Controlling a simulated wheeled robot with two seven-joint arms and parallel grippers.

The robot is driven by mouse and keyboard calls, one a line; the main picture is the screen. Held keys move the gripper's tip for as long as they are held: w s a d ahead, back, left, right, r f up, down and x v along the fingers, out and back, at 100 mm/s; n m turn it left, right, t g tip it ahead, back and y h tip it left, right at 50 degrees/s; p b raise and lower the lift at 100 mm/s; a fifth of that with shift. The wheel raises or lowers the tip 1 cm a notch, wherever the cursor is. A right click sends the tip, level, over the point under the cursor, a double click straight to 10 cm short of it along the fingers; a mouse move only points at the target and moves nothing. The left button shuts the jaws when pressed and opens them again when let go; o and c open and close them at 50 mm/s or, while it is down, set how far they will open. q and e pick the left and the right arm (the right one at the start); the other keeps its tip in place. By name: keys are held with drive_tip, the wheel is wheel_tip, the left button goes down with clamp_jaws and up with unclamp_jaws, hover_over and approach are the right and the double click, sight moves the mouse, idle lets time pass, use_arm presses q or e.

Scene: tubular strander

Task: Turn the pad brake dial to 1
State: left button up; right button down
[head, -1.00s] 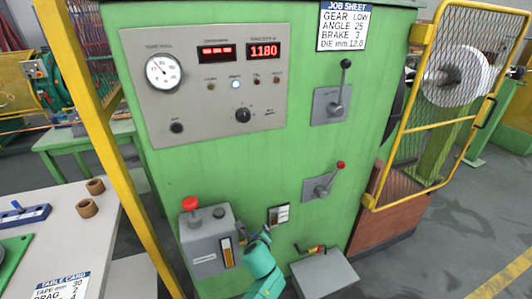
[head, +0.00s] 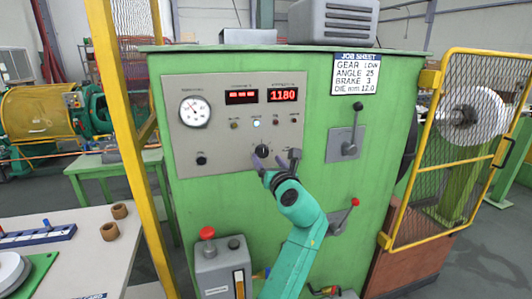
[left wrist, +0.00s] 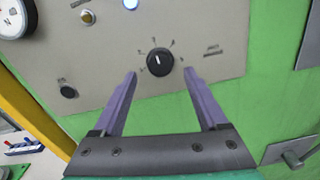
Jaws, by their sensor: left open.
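A round black dial (head: 262,151) with scale marks around it sits at the lower right of the grey control panel (head: 220,135). In the left wrist view the dial (left wrist: 160,62) has a white pointer mark that points nearly straight up. Its scale figures and label are too small to read. My left gripper (head: 275,162) is open in front of the panel. In the left wrist view its two purple fingers (left wrist: 161,76) stand apart, one below each side of the dial, with nothing between them. I cannot tell whether they touch the panel. My right gripper is not in view.
A small black knob (head: 201,160) is left of the dial. Two levers (head: 355,130) (head: 342,217) stick out at the right. A box with a red button (head: 207,233) is below. The job sheet (head: 357,73) reads brake 3. A yellow mesh guard (head: 455,150) stands right.

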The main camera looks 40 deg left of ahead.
sight(264, 154)
use_arm(q)
drive_tip(key=x, duration=0.3)
drive_tip(key=shift+w+a+f, duration=0.1)
drive_tip(key=shift+w+a, duration=0.15)
drive_tip(key=shift+a, duration=0.1)
drive_tip(key=shift+d, duration=0.1)
drive_tip(key=shift+c, duration=1)
clamp_jaws()
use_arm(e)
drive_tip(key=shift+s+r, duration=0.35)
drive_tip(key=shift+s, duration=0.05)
